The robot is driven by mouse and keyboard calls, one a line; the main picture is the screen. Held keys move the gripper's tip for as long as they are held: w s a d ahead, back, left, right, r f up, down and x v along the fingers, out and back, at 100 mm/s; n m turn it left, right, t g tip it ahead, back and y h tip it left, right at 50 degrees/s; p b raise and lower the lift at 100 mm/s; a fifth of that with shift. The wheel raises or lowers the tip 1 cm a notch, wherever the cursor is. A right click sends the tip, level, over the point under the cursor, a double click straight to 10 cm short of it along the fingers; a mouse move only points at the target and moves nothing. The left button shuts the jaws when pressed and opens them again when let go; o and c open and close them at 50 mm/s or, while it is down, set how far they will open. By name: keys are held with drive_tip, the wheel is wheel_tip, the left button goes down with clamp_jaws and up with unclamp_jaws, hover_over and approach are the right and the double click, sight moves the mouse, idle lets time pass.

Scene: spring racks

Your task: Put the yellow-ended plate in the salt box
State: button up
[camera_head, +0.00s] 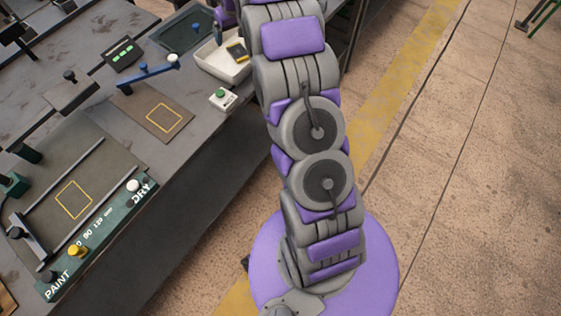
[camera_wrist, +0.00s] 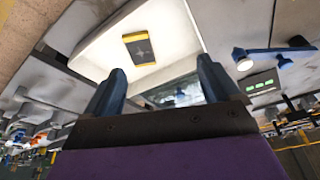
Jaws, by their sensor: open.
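The yellow-ended plate (camera_head: 236,51) is a small dark plate with yellow ends. It lies in a white tray (camera_head: 213,70) on the bench, and shows in the wrist view too (camera_wrist: 140,49). My gripper (camera_wrist: 165,72) is open, with its two dark blue fingers spread and nothing between them. The plate appears beyond the fingertips, apart from them. In the head view my arm hides most of the gripper. No box marked as salt can be read; a dark, shallow rectangular unit (camera_head: 166,39) with a blue knob stands beside the tray.
A white box with a green button (camera_head: 222,99) sits near the bench edge. A green unit marked PAINT and DRY (camera_head: 98,235) is at the front left.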

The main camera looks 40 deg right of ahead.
drive_tip(key=s+a+r+g, duration=0.1)
drive_tip(key=s+a+r, duration=0.25)
drive_tip(key=s, duration=0.35)
drive_tip(key=s+a+r+g, duration=0.1)
drive_tip(key=s+a+r, duration=0.2)
drive_tip(key=s+a, duration=0.35)
drive_tip(key=s+a+r+g, duration=0.1)
drive_tip(key=s+a+r, duration=0.2)
drive_tip(key=s, duration=0.6)
drive_tip(key=s+a+g, duration=0.1)
drive_tip(key=s+a, duration=0.1)
drive_tip(key=s, duration=1.3)
drive_tip(key=s+a+g, duration=0.1)
drive_tip(key=s+a, duration=0.1)
drive_tip(key=s, duration=1.2)
drive_tip(key=shift+s+a+f, duration=0.25)
drive_tip(key=shift+s+f, duration=0.15)
drive_tip(key=shift+f, duration=0.05)
